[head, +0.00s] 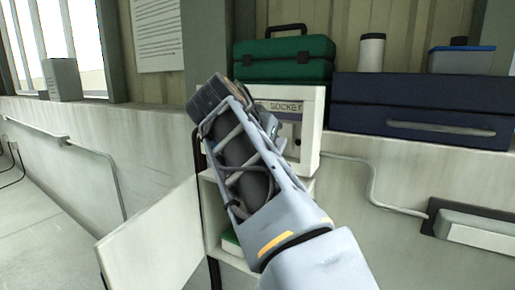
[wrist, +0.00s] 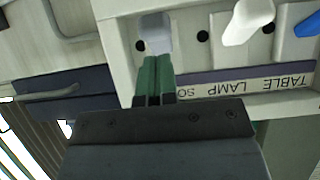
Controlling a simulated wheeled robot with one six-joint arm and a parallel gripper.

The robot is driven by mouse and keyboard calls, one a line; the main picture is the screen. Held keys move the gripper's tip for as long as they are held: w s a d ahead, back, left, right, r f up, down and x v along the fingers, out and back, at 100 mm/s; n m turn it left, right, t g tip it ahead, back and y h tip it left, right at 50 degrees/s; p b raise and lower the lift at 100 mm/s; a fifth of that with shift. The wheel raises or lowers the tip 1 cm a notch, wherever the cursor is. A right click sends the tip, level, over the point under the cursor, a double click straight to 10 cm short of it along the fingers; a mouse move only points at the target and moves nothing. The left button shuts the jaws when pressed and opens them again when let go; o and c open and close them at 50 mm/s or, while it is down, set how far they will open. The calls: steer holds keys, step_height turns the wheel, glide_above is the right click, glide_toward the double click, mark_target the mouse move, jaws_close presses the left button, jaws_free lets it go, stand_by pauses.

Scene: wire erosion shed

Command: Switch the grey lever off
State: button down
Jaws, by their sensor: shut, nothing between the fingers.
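The grey lever (wrist: 155,34) is on a pale switch panel (wrist: 120,42) in the wrist view, which shows the panel upside down. My gripper (wrist: 154,62) has its dark green fingers closed together, with nothing between them. The fingertips are right at the end of the grey lever; I cannot tell whether they touch it. A white lever (wrist: 247,22) and a blue lever (wrist: 307,23) are further right on the panel. In the head view, my arm covers much of the panel (head: 312,128) and hides the grey lever and the fingertips.
A label strip (wrist: 245,80) reads TABLE, LAMP and a partly hidden word. A dark blue case (head: 420,108) stands to the right. A white cabinet door (head: 155,240) hangs open below left.

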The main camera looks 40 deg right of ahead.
steer(key=shift+w+a+r, duration=0.1)
steer(key=shift+r, duration=0.1)
steer(key=shift+r+p, duration=0.6)
